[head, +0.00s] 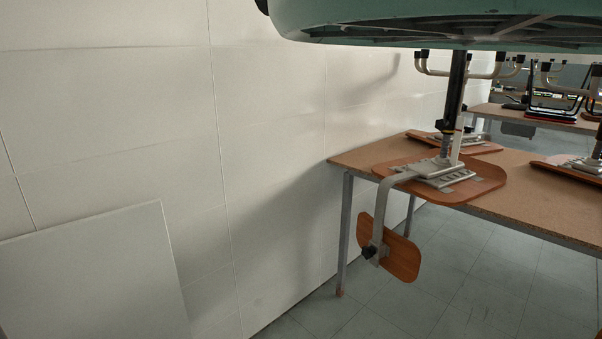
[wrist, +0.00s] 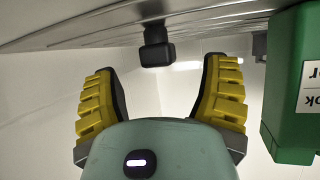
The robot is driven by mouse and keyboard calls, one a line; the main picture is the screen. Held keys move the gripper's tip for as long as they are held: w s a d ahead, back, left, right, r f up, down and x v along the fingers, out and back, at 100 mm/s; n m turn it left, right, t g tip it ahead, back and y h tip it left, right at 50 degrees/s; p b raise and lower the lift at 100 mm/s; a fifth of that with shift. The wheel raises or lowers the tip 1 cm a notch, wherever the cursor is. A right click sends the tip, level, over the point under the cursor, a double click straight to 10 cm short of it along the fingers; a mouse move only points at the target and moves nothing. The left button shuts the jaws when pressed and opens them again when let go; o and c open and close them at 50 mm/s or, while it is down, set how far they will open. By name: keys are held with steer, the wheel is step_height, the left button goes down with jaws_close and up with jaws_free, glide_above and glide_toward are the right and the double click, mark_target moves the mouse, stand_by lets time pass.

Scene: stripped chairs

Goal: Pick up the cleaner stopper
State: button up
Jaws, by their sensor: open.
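In the wrist view my gripper (wrist: 160,75) shows two yellow ribbed fingers with dark pads, spread wide apart with nothing between them. A small black block on a short neck (wrist: 157,48) sits beyond the fingertips, about midway between them, under a grey ribbed surface. I cannot tell for sure whether this block is the cleaner stopper. It appears apart from both fingers. My gripper does not show in the head view, and nothing there is clearly the stopper.
A green box with lettering (wrist: 292,90) is close to the right finger. In the head view, upturned chairs (head: 437,180) rest on a wooden table (head: 515,208) at right. A white wall (head: 270,130) fills the left, with a pale panel (head: 95,275) against it.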

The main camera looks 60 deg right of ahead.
steer(key=shift+x, duration=0.9)
steer(key=shift+d, duration=0.1)
steer(key=c, duration=1)
